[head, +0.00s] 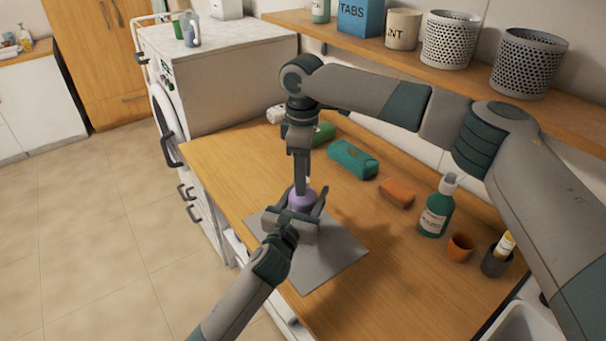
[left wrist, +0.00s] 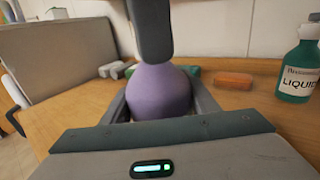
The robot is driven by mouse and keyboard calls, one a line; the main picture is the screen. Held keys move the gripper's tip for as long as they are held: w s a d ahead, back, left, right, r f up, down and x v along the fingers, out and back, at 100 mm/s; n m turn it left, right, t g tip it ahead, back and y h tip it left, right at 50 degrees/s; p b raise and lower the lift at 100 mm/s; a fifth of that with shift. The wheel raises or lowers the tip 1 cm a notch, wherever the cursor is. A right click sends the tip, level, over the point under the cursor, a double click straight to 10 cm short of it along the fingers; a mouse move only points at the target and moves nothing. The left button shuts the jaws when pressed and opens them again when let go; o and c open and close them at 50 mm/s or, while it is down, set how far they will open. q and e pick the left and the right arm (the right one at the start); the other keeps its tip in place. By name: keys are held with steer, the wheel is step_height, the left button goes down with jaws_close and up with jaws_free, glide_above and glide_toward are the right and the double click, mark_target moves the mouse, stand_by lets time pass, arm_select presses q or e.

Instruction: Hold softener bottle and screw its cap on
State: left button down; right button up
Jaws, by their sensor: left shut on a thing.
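The purple softener bottle (head: 302,202) stands over the grey mat on the wooden counter; its rounded shoulder shows in the left wrist view (left wrist: 158,92). My left gripper (head: 298,204) is shut around the bottle, one finger on each side. My right gripper (head: 302,180) points straight down over the bottle's top, and its dark end meets or covers the neck in the left wrist view (left wrist: 152,35). The cap is hidden, and I cannot tell whether the right fingers are open or shut.
Behind lie a green box (head: 352,158) and an orange sponge (head: 397,193). A green liquid bottle (head: 436,210), an orange cup (head: 460,247) and a dark cup (head: 496,262) stand at the right. The grey mat (head: 335,262) has clear room in front. A shelf (head: 400,58) runs along the wall.

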step_height(320, 180, up, 12)
stand_by(0.8)
arm_select(q)
steer(key=c, duration=0.6)
jaws_free()
arm_select(e)
step_height(320, 180, down, 4)
steer(key=b, duration=0.3)
steer(key=shift+r, duration=0.25)
arm_select(q)
steer(key=shift+b+v, duration=0.3)
steer(key=shift+v, duration=8.4)
